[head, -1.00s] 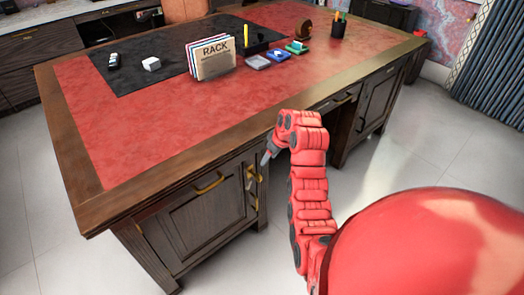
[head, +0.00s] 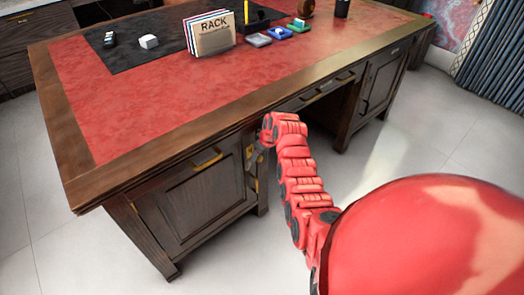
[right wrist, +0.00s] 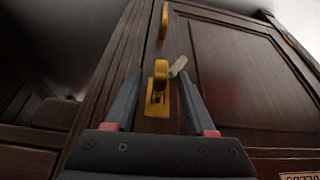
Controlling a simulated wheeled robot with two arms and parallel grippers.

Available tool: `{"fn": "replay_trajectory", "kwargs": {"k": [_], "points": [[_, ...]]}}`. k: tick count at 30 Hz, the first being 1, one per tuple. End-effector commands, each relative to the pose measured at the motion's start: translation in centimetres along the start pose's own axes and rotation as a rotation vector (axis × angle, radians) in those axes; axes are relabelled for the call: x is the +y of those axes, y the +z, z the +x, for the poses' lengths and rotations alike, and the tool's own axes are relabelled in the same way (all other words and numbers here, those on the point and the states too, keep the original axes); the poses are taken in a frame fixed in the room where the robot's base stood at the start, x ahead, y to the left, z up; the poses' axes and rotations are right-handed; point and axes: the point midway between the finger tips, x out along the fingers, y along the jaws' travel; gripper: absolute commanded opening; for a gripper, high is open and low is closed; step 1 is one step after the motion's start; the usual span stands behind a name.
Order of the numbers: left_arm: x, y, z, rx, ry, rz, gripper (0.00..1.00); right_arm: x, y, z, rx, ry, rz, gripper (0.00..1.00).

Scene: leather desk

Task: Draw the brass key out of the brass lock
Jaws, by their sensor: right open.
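The brass lock (right wrist: 151,109) is a plate on the dark wooden cabinet door in the right wrist view. The brass key (right wrist: 160,70) stands in it, its bow toward me, with a pale tag (right wrist: 178,66) beside it. My right gripper (right wrist: 159,80) is open, its two dark fingers on either side of the key, with gaps visible. Whether a finger touches the tag I cannot tell. In the head view my right gripper (head: 257,156) is at the desk's cabinet door and largely hides the lock and key. My left gripper is not in view.
The desk (head: 180,135) has a red leather top with a letter rack (head: 212,35) and small items on it. Its edge overhangs the door. A brass handle (head: 206,158) sits on the front. The floor (head: 430,150) at right is clear.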

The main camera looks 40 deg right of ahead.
Motion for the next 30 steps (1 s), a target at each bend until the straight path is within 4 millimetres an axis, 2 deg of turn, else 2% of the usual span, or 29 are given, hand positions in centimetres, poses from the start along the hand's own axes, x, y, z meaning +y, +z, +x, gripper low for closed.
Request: {"fn": "replay_trajectory", "kwargs": {"k": [6,16,25,30], "points": [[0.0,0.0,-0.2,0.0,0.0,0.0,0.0,0.0,0.1,1.4,-0.002,0.0,0.001,0.55],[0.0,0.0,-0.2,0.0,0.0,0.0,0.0,0.0,0.1,1.5,0.0,0.001,0.001,0.55],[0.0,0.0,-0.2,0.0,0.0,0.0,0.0,0.0,0.1,1.5,0.0,0.001,0.0,0.01],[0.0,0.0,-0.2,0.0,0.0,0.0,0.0,0.0,0.1,1.5,0.0,0.001,0.0,0.0]]}}
